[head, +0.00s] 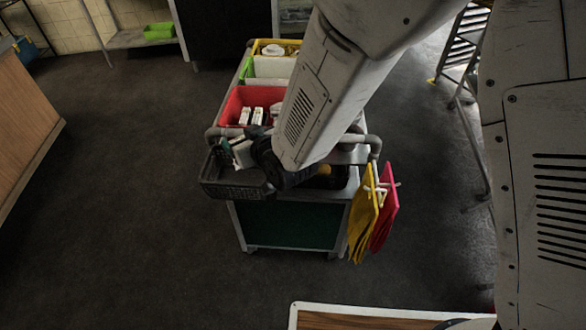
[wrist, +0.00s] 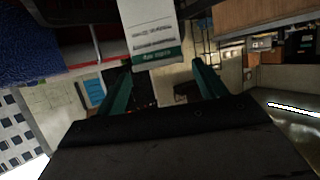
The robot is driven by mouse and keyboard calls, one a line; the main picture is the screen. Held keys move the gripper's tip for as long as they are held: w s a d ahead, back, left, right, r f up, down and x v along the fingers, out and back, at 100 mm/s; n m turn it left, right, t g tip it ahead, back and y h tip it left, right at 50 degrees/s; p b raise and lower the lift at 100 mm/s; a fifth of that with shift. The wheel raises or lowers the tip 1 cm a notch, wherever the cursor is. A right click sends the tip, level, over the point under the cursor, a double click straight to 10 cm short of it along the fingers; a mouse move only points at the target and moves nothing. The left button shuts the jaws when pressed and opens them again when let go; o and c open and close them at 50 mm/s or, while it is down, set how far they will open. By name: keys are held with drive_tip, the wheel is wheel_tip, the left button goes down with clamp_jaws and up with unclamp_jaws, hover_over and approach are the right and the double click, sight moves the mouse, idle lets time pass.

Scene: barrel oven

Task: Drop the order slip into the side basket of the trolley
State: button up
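The order slip (wrist: 153,30), white with printed lines and a green band at one end, shows at the top of the wrist view. My gripper (wrist: 161,66) has its two green fingers spread wide, one on each side of the slip's green end, with visible gaps. The slip looks free of the fingers; what bears it cannot be told. In the head view the dark side basket (head: 232,191) hangs on the near left of the trolley (head: 292,224). My gripper is above the basket, partly hidden by my arm, with a white piece beside it.
The trolley carries a red bin (head: 238,100) with white packs and a green-edged bin (head: 268,67) behind it. A wooden counter (head: 25,130) stands left; the floor between is clear.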

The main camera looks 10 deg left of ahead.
drive_tip(key=shift+o, duration=0.4)
drive_tip(key=v, duration=0.7)
drive_tip(key=shift+s+d+r, duration=0.2)
drive_tip(key=shift+s, duration=0.1)
drive_tip(key=s+d+f+g+h, duration=0.3)
drive_tip(key=s+f+g, duration=0.1)
drive_tip(key=f, duration=0.2)
drive_tip(key=s+d+r+g+h, duration=0.1)
drive_tip(key=s+d+g+h, duration=0.15)
drive_tip(key=d, duration=0.45)
drive_tip(key=s+d+r+m+h, duration=0.1)
drive_tip(key=s+d+r, duration=0.3)
drive_tip(key=d, duration=0.5)
drive_tip(key=s+d+r+m+g+h, duration=0.1)
drive_tip(key=s+d+r+m, duration=0.3)
drive_tip(key=d+r, duration=0.5)
drive_tip(key=s+d+r+m+g+h, duration=0.1)
drive_tip(key=s+d+r+m, duration=0.2)
drive_tip(key=d, duration=0.8)
drive_tip(key=shift+s+r+h, duration=0.35)
drive_tip(key=shift+s+r, duration=0.85)
drive_tip(key=shift+r, duration=1)
